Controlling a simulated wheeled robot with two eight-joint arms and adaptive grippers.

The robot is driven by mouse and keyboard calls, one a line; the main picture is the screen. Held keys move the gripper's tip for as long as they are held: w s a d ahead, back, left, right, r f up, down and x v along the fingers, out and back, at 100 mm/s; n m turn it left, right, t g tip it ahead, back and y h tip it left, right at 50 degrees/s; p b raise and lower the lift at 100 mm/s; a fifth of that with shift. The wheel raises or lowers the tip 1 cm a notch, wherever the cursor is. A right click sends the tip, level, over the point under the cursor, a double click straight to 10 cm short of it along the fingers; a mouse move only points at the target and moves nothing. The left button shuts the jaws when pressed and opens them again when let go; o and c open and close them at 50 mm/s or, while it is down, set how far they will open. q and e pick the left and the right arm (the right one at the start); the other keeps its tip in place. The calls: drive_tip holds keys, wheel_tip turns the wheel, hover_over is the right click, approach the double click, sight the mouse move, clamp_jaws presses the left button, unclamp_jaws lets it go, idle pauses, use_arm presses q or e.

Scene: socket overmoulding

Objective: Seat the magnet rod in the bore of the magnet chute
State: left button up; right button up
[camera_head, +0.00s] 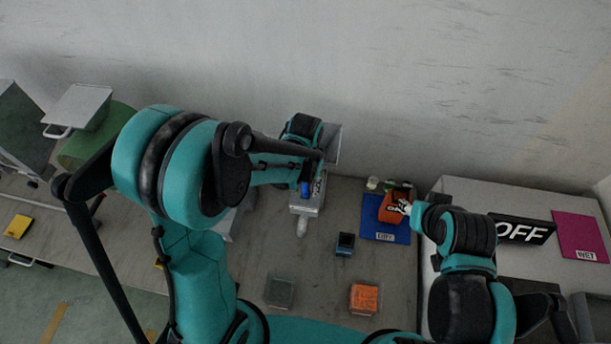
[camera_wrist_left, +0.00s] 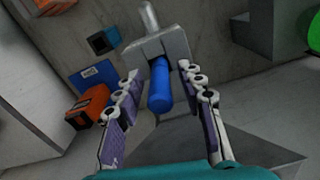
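The magnet chute (camera_head: 306,207) is a grey metal block on the bench, with a silver cylinder pointing toward me. In the left wrist view the chute (camera_wrist_left: 172,42) has a dark slot in its near face. The magnet rod (camera_wrist_left: 160,88) appears as a blue cylinder, its far end at or in that slot; how deep it sits is hidden. It also shows as a small blue patch in the head view (camera_head: 305,188). My left gripper (camera_wrist_left: 160,72) is open, fingers on both sides of the rod with gaps. My right gripper (camera_head: 403,207) is beside an orange-and-black object; its fingers are unclear.
The orange-and-black object (camera_head: 390,207) is on a blue DRY mat (camera_head: 385,236). A dark blue open box (camera_head: 345,243), an orange block (camera_head: 364,298) and a grey tray (camera_head: 280,293) sit in front. An OFF sign (camera_head: 523,231) and magenta WET mat (camera_head: 580,235) are right.

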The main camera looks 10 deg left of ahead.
use_arm(q)
wheel_tip(320, 180, up, 12)
drive_tip(key=shift+f+p, duration=0.1)
drive_tip(key=shift+p, duration=0.2)
drive_tip(key=s+a+r+n+t, duration=0.1)
drive_tip(key=s+a+r+t, duration=0.3)
drive_tip(key=s+a+t, duration=0.3)
drive_tip(key=shift+s+a+r+n, duration=0.4)
drive_tip(key=shift+s+a, duration=0.5)
drive_tip(key=shift+s, duration=0.45)
